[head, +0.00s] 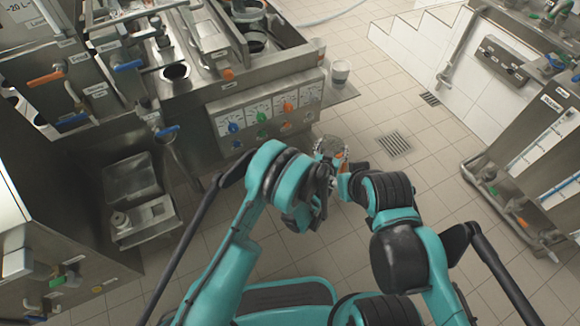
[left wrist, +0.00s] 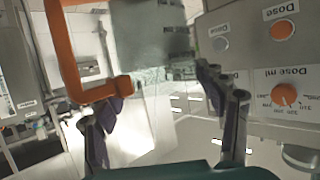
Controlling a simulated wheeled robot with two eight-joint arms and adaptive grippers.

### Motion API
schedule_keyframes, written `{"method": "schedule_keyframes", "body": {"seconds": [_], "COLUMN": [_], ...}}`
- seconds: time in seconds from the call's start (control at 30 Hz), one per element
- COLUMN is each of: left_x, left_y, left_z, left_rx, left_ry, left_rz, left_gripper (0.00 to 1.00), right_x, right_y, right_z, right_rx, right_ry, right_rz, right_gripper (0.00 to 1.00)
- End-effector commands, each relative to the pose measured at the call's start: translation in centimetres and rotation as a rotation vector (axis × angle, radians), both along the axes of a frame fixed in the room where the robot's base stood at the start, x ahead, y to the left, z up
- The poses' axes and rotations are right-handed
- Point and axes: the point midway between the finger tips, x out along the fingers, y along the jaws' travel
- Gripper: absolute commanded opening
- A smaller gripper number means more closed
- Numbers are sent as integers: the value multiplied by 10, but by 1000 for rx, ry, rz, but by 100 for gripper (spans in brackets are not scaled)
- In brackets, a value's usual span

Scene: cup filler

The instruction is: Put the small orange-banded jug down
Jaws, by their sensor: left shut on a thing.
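The small jug (head: 330,147) is a greyish, see-through vessel held out in front of me over the tiled floor, with a bit of orange beside it. My left gripper (head: 321,172) is shut on it. In the left wrist view, the jug's clear body (left wrist: 152,45) shows at the top, beyond the left gripper's two dark fingers (left wrist: 165,112), with a bent orange bar beside it. The jug's band cannot be made out. My right arm ends close to the jug on the right; its fingers are not clear.
A steel machine with a dial panel (head: 265,115) stands just beyond the jug. A white cup (head: 340,72) is on a small side shelf (head: 343,92) at its right. A steel rack (head: 530,160) stands at right. Floor with a drain grate (head: 394,143) is clear.

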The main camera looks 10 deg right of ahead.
Motion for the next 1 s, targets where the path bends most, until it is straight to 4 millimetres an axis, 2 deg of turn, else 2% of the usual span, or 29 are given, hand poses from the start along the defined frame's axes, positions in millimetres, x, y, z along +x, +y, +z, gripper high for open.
{"method": "schedule_keyframes", "body": {"seconds": [0.07,0.2,0.4,0.6,0.8,1.0], "left_x": [1,21,68,100,108,107], "left_y": [-3,5,22,31,34,33], "left_z": [-6,-15,-53,-72,-80,-111], "left_rx": [-1,-3,-3,-1,-1,-1], "left_ry": [-1,-1,-1,0,-1,-1], "left_rz": [-4,-1,0,-3,-4,-5], "left_gripper": [11,11,11,11,11,11], "right_x": [0,0,0,0,0,0], "right_y": [0,0,0,0,0,0], "right_z": [4,22,-5,-16,-20,-36], "right_rx": [0,0,0,0,0,0], "right_ry": [0,0,0,0,0,0], "right_rz": [0,0,0,0,0,0], "right_gripper": [40,40,40,40,40,40]}}
